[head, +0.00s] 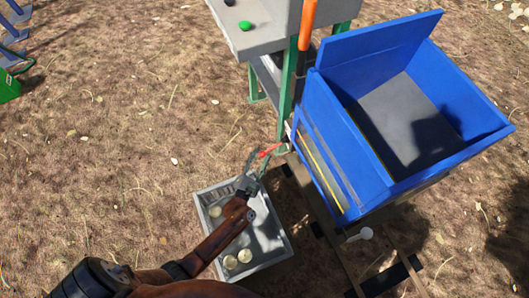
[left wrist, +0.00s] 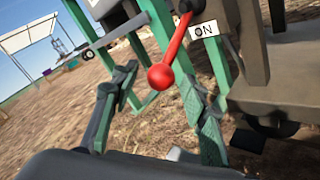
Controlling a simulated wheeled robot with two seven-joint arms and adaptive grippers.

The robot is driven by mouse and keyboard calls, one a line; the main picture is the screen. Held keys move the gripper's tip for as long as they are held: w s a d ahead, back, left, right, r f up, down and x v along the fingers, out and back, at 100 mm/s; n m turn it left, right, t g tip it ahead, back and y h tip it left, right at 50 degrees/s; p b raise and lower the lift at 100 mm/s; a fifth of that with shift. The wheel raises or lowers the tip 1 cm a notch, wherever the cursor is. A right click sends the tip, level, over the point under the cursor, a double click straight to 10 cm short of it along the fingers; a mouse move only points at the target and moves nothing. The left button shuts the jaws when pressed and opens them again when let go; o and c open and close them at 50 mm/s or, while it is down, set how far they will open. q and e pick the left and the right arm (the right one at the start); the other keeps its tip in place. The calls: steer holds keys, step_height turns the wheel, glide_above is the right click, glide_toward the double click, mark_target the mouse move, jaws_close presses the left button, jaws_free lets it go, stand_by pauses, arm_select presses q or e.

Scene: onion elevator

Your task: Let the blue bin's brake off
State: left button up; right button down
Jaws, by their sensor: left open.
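The blue bin (head: 338,140) stands at the right in the head view, open at the top. A red lever (head: 269,150) sticks out low at its left side, by the green post. In the left wrist view the red lever (left wrist: 172,50) ends in a round red knob and hangs beside a white label (left wrist: 204,30) reading "ON". My left gripper (head: 256,163) is open at the lever. In the left wrist view its fingers (left wrist: 160,92) stand either side of the knob, with no clear contact. My right gripper is not in view.
An orange-handled lever (head: 307,25) rises beside the bin. A grey tray (head: 273,255) with several pale onions lies below my left arm. Rails (head: 330,245) run under the bin.

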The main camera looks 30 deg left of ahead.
arm_select(q)
steer(key=shift+w+a, duration=0.1)
steer(key=shift+w, duration=0.85)
steer(key=shift+c, duration=0.2)
jaws_close()
